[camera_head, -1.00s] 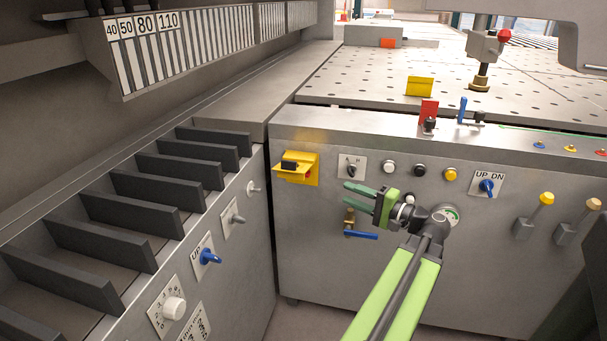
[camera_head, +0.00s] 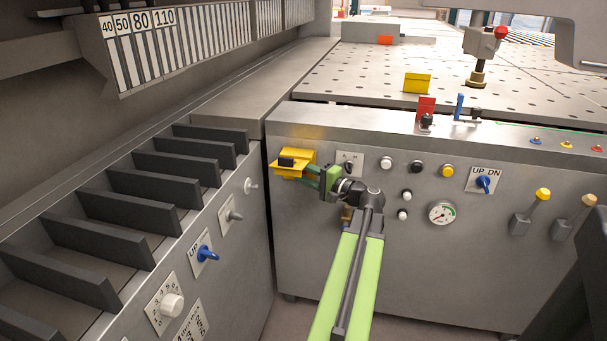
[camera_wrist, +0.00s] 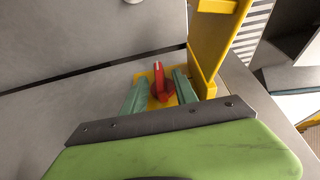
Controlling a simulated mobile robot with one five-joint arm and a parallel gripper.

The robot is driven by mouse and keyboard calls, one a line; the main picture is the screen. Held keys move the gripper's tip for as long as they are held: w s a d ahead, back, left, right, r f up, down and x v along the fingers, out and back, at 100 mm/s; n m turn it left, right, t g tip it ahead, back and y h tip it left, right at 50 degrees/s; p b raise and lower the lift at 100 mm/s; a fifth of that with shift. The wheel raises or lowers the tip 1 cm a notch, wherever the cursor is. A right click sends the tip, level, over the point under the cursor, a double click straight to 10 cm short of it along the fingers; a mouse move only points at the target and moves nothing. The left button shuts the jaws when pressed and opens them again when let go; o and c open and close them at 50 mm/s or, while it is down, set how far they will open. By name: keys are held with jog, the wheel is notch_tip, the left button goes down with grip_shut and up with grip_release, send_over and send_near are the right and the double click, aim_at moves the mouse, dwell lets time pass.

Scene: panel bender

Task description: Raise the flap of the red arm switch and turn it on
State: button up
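The red switch (camera_wrist: 159,82) sits on a yellow plate (camera_wrist: 141,77) in the wrist view. Its yellow flap (camera_wrist: 216,42) stands out from the plate, leaving the red handle uncovered. In the head view the flap (camera_head: 283,169) juts from the left of the front panel, with a black block (camera_head: 287,162) on it; the switch is hidden there. My gripper (camera_head: 308,177) is at the plate, below and right of the flap. In the wrist view my gripper (camera_wrist: 160,80) is open, its green fingers either side of the red handle. I cannot tell whether they touch it.
An A/H selector plate (camera_head: 350,160) is just right, partly behind my gripper. White (camera_head: 386,163), black (camera_head: 417,167) and yellow (camera_head: 447,170) buttons and a gauge (camera_head: 441,213) lie further right. The side panel with a blue knob (camera_head: 206,253) meets the front panel at left.

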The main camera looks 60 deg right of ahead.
jog(key=shift+c, duration=0.2)
grip_shut()
jog(key=shift+f+b, duration=0.15)
jog(key=shift+b, duration=0.15)
